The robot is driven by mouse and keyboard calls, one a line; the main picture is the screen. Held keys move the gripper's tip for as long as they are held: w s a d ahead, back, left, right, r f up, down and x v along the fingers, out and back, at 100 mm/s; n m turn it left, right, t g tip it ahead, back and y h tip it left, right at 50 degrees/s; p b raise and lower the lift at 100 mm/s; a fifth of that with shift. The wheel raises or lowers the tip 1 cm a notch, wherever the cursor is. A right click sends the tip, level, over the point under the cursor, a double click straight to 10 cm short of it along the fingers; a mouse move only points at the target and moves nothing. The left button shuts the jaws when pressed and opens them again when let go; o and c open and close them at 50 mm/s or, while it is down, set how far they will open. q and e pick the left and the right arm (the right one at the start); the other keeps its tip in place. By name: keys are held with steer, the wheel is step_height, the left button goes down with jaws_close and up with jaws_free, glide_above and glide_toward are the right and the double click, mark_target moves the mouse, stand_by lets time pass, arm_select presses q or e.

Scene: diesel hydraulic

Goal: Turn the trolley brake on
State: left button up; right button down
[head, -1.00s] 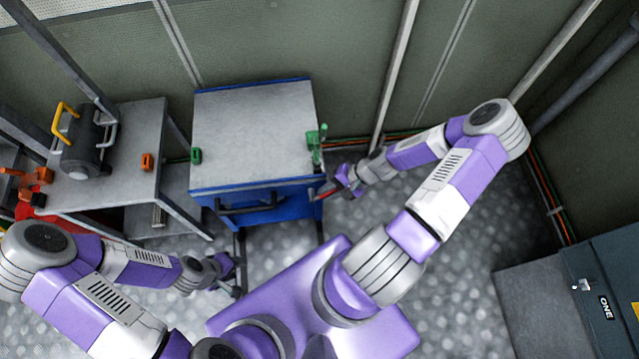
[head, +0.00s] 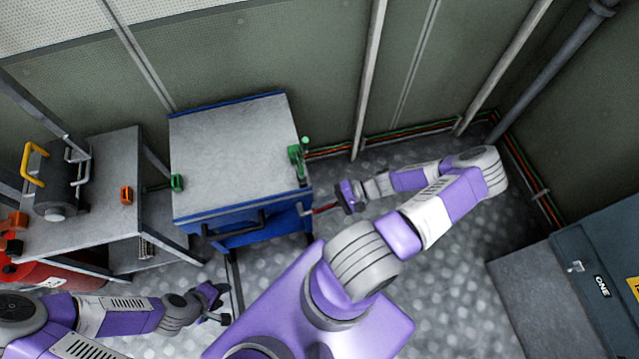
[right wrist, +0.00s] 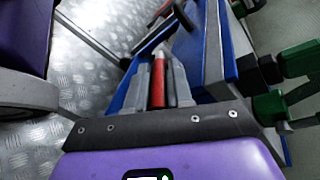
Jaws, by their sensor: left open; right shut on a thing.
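The blue trolley (head: 262,225) with a grey top (head: 235,150) stands against the back wall. A red lever (head: 323,209), which looks like the brake handle, sticks out from its right side below the top. My right gripper (head: 343,203) is at this lever. In the right wrist view the red lever (right wrist: 158,80) lies between the grey fingers of my right gripper (right wrist: 157,92), which is shut on it. Whether the brake is engaged cannot be told. My left gripper (head: 217,303) is open and empty, low in front of the trolley.
A grey bench (head: 95,190) with a dark cylinder (head: 58,190) stands left of the trolley. A green fitting (head: 297,163) sits on the trolley's right edge. A dark cabinet (head: 600,270) is at the right. Floor (head: 440,240) is clear between trolley and cabinet.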

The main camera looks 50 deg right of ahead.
steer(key=shift+a, duration=0.1)
stand_by(0.4)
steer(key=c, duration=1)
jaws_free()
steer(key=shift+f, duration=0.1)
steer(key=p+v, duration=0.1)
steer(key=v, duration=0.6)
steer(key=shift+s+d+p, duration=0.15)
steer(key=shift+d+p, duration=0.15)
steer(key=shift+p, duration=0.1)
